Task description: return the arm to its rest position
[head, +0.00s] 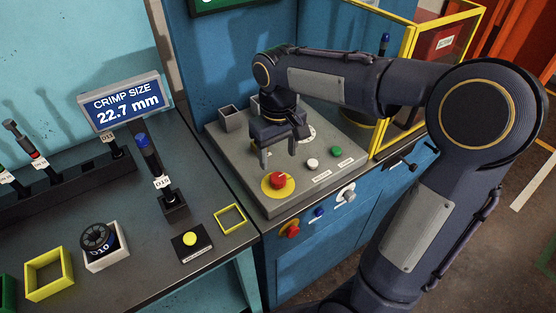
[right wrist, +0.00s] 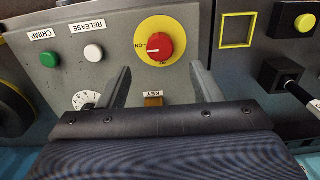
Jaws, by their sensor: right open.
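My right arm reaches in from the right in the head view. Its gripper (head: 279,156) hangs over the sloped grey control panel (head: 235,160), pointing down. The two fingers are apart with nothing between them. In the right wrist view the open gripper (right wrist: 163,82) lies below the red knob on its yellow disc (right wrist: 160,46). A brass-coloured part labelled KEY (right wrist: 153,101) shows between the fingers, close to the palm. Whether the fingers touch the panel I cannot tell. My left gripper is not in view.
The panel has a white button (head: 312,163), a green button (head: 336,152) and a red knob (head: 277,181). A yellow-framed guard (head: 408,50) stands behind my forearm. On the left bench are a CRIMP SIZE display (head: 126,103), an upright D15 tool (head: 149,155) and a D10 part (head: 97,240).

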